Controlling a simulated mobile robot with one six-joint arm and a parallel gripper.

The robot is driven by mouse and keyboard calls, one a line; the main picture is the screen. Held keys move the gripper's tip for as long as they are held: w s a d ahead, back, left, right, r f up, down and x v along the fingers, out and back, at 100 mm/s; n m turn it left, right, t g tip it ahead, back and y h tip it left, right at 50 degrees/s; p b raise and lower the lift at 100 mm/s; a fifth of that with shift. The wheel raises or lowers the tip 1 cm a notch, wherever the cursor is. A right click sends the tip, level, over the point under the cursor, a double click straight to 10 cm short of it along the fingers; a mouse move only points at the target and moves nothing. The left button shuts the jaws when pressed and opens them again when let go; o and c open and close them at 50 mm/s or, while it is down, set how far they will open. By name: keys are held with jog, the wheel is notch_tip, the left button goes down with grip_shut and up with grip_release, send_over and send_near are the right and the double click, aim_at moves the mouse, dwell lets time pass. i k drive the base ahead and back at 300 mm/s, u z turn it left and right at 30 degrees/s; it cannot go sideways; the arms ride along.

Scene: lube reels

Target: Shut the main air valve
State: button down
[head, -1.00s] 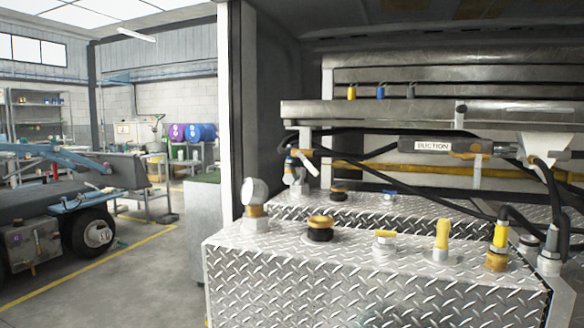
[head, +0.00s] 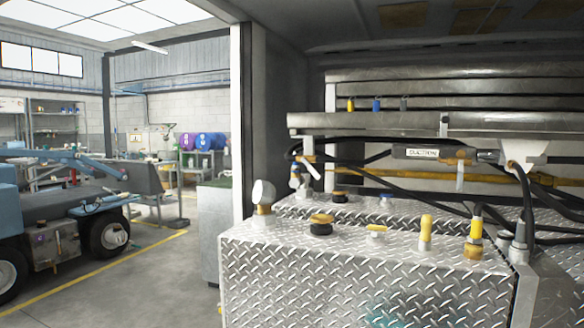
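My gripper is not in view. No label naming the main air valve can be read, so I cannot tell which fitting it is. A valve with a white lever (head: 307,166) stands behind the front diamond-plate tank (head: 370,282), its lever slanted. On the tank top, a small valve with a yellow handle (head: 376,228) sits near the middle. A yellow upright fitting (head: 426,229) and a yellow and brass hose fitting (head: 475,232) stand to its right. A round gauge (head: 263,194) stands at the tank's left end, beside a black and yellow cap (head: 320,224).
Black hoses hang across the bay above the tanks, near a labelled suction handle (head: 423,153). A white door post (head: 236,130) and a grey cabinet (head: 214,231) stand left of the tank. A blue wheeled machine (head: 60,205) is far left. Floor between (head: 150,285) is clear.

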aim_at(312, 170)
jog(key=u, duration=0.15)
jog(key=i, duration=1)
jog(key=z, duration=0.3)
